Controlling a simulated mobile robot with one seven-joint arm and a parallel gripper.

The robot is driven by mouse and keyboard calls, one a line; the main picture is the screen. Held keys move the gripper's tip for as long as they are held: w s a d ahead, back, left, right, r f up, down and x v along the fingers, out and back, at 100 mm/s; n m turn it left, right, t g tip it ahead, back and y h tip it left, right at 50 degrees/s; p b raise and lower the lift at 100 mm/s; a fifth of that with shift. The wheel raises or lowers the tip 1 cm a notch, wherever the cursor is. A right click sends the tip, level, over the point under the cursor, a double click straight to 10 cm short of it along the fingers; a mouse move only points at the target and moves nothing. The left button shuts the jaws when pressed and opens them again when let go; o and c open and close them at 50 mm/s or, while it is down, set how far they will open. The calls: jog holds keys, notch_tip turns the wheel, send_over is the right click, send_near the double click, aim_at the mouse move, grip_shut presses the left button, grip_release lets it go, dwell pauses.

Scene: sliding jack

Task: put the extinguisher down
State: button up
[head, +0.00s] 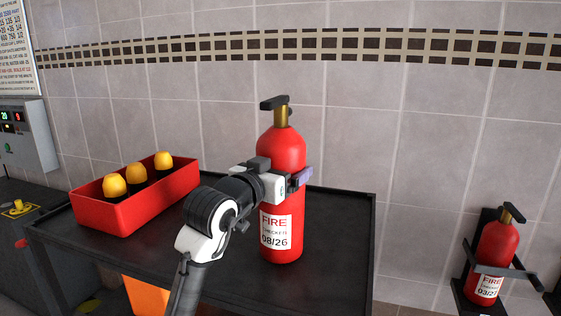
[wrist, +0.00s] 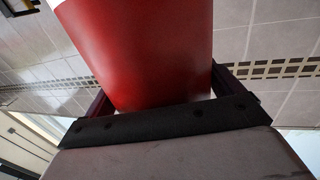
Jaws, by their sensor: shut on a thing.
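A red fire extinguisher (head: 283,245) with a black handle and a white label reading 08/26 is upright over the dark cart top (head: 340,205). Its base appears at the level of the cart top, but I cannot tell whether it touches. My gripper (head: 290,183) is shut around the upper body of the extinguisher. In the wrist view the red cylinder (wrist: 140,55) fills the space between the fingers of my gripper (wrist: 158,95). The far finger is mostly hidden behind the extinguisher in the head view.
A red bin (head: 125,210) with yellow-topped items stands at the cart's left. A second extinguisher (head: 492,262) labelled 03/27 sits in a black wall bracket (head: 468,270) at the lower right. A control box (head: 28,135) is at far left. The cart's right part is bare.

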jog(key=shift+s+r, duration=0.1)
jog(key=shift+r, duration=0.1)
jog(key=o, duration=1.7)
jog(key=shift+f, duration=0.3)
jog(key=shift+c, duration=0.2)
jog(key=shift+o, duration=0.4)
jog(key=shift+r, duration=0.1)
jog(key=b+v, duration=0.4)
jog(key=v, duration=0.8)
